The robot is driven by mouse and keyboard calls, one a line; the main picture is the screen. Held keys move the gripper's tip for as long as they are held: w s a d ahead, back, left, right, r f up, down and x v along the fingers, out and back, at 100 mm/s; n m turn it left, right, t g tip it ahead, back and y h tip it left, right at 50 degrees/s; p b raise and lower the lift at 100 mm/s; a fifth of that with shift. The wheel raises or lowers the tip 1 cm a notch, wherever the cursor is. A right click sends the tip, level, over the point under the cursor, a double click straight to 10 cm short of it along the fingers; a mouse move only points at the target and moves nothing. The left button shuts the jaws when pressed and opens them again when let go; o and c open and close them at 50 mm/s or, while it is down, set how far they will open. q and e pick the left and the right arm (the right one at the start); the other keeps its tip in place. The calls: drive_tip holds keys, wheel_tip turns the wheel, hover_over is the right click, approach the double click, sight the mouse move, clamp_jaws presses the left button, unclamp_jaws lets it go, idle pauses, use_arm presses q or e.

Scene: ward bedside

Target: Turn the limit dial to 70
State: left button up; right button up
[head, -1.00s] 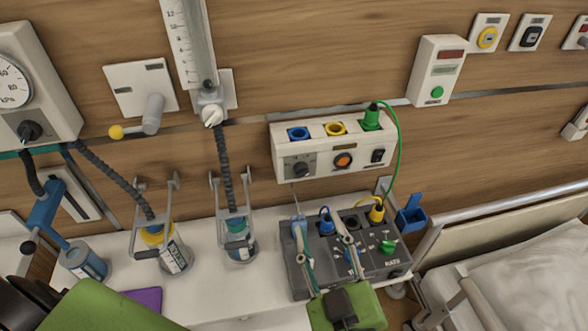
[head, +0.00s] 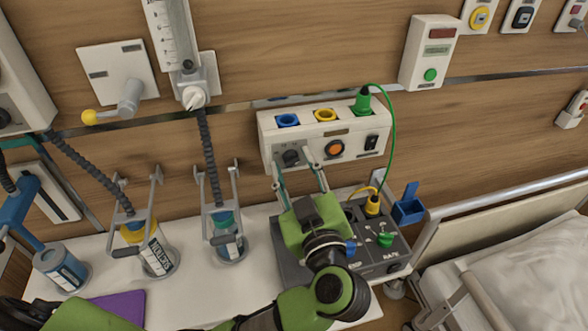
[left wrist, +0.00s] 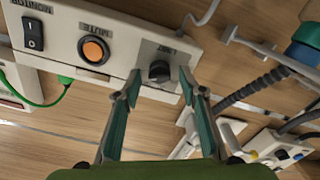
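The limit dial (head: 291,157) is a small dark knob at the lower left of the white wall panel (head: 365,150). In the left wrist view the dial (left wrist: 159,71) sits under a label that reads like LIMIT; its setting is too small to read. My left gripper (head: 295,166) is open in front of the panel. In the left wrist view its fingertips (left wrist: 160,80) are on either side of the dial, with a visible gap; I cannot tell how near they are in depth. My right gripper is not in view.
On the panel, an orange button (head: 334,148) and a black switch (head: 371,142) sit right of the dial. A green plug (head: 363,101) with a cable is on top. A grey RATE unit (head: 394,262) lies below my arm. Canisters (head: 229,240) stand to the left.

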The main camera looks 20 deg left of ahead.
use_arm(q)
clamp_jaws()
drive_tip(key=shift+n+p, duration=0.3)
drive_tip(key=shift+p, duration=0.05)
drive_tip(key=shift+n+p, duration=0.5)
drive_tip(key=shift+n, duration=0.5)
drive_tip(key=n, duration=0.2)
drive_tip(key=shift+n+p, duration=0.3)
drive_tip(key=shift+p, duration=0.1)
drive_tip(key=shift+s+f+n, duration=0.1)
drive_tip(key=shift+n, duration=0.7)
